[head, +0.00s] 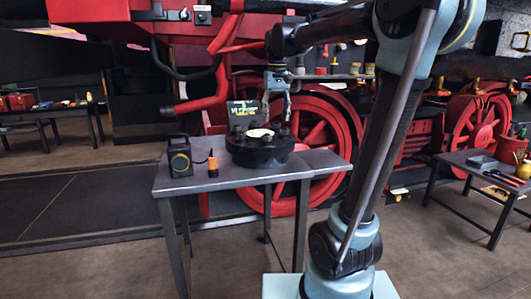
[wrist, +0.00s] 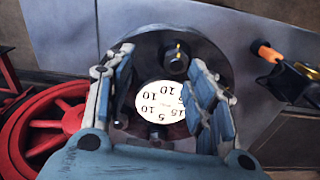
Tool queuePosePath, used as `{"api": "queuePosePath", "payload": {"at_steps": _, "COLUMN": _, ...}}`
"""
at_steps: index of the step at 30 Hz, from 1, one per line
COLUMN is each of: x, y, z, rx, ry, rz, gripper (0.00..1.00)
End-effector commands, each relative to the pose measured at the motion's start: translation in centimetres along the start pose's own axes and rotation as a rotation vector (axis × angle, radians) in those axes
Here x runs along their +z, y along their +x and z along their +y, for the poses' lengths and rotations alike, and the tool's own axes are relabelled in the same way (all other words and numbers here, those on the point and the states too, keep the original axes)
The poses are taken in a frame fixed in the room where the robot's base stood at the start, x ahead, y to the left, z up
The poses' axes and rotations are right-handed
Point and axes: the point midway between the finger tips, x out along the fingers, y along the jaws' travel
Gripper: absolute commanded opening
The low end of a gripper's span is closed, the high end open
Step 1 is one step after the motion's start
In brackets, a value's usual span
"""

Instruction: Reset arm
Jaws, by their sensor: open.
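My gripper (head: 277,104) hangs from my arm above the black round flanged part (head: 259,153) on the grey metal table (head: 185,190). In the wrist view its two blue fingers are spread apart, and my gripper (wrist: 160,72) is open with nothing held between them. A white disc with numbers (wrist: 160,101) lies on the flanged part below and between the fingers. A dark bolt with a nut (wrist: 175,60) stands near the fingertips. I cannot tell the exact height of the fingers above the disc.
A black lamp-like device (head: 180,156) and an orange-handled tool (head: 212,163) stand on the table's left. A green-lettered board (head: 242,113) is behind the flanged part. A red locomotive wheel (head: 312,130) is behind the table.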

Motion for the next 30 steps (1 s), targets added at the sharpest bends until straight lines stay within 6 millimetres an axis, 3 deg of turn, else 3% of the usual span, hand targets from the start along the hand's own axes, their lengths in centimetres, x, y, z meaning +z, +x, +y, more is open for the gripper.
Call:
{"api": "queuePosePath", "payload": {"at_steps": 6, "x": 6.3, "y": 3.8, "z": 3.6, "rx": 0.001, "ry": 0.039, "rz": 0.03, "gripper": 0.5}}
{"api": "queuePosePath", "payload": {"at_steps": 15, "x": 14.6, "y": 10.3, "z": 7.0, "rx": 0.006, "ry": 0.088, "rz": 0.072, "gripper": 0.5}}
{"api": "queuePosePath", "payload": {"at_steps": 24, "x": 22.6, "y": 18.3, "z": 9.1, "rx": 0.018, "ry": 0.137, "rz": 0.112, "gripper": 0.5}}
{"api": "queuePosePath", "payload": {"at_steps": 30, "x": 26.8, "y": 23.5, "z": 9.8, "rx": 0.027, "ry": 0.165, "rz": 0.136, "gripper": 0.5}}
